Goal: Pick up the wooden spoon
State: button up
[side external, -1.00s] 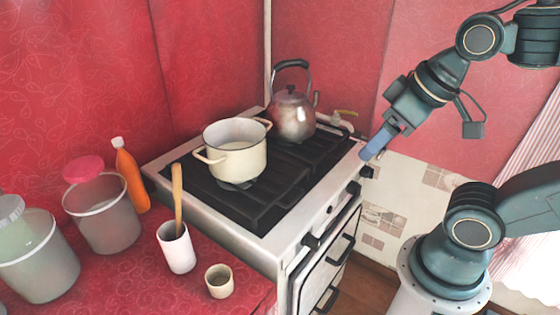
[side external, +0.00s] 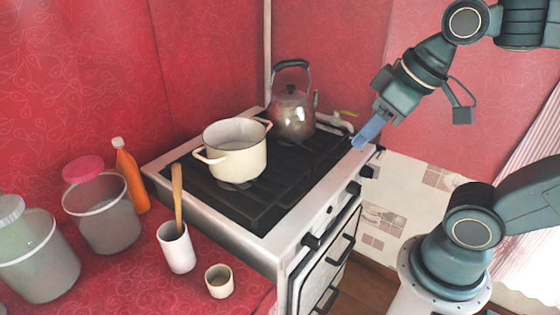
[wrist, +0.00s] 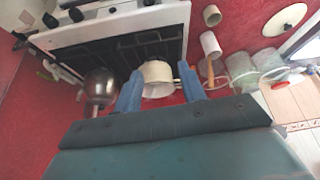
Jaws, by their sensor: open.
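The wooden spoon (side external: 178,198) stands upright, slightly tilted, in a white cup (side external: 176,248) on the red counter at the lower left of the side external view. Its lower end is hidden inside the cup. In the wrist view the spoon (wrist: 211,74) and the white cup (wrist: 210,44) show right of centre, beyond my fingers. My gripper (side external: 366,133) is above the right front edge of the stove, well away from the spoon. In the wrist view my gripper (wrist: 161,92) has its two blue fingers spread apart with nothing held between them.
A small beige cup (side external: 219,281), an orange bottle (side external: 131,175) and a pink-lidded jar (side external: 104,215) are near the white cup.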

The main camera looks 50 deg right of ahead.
jog(key=w+a+r+n+g+y, duration=0.1)
jog(key=w+a+r+n+y, duration=0.2)
jog(key=w, duration=0.6)
jog(key=w+a+r+n+g, duration=0.1)
jog(key=w+a+r+n, duration=0.2)
jog(key=w+a+n, duration=0.4)
jog(key=w+a+f+n+g, duration=0.1)
jog(key=w+f+n, duration=0.3)
jog(key=w, duration=0.4)
jog(key=w+a+f+n+g+y, duration=0.1)
jog(key=w+a+f+n+g, duration=0.1)
jog(key=w+f, duration=0.3)
jog(key=w+n, duration=0.1)
jog(key=w, duration=0.2)
jog(key=shift+a+n+g, duration=0.15)
jog(key=shift+n+g, duration=0.25)
jog(key=shift+a, duration=0.1)
jog(key=shift+x, duration=4.25)
jog(key=shift+f, duration=0.1)
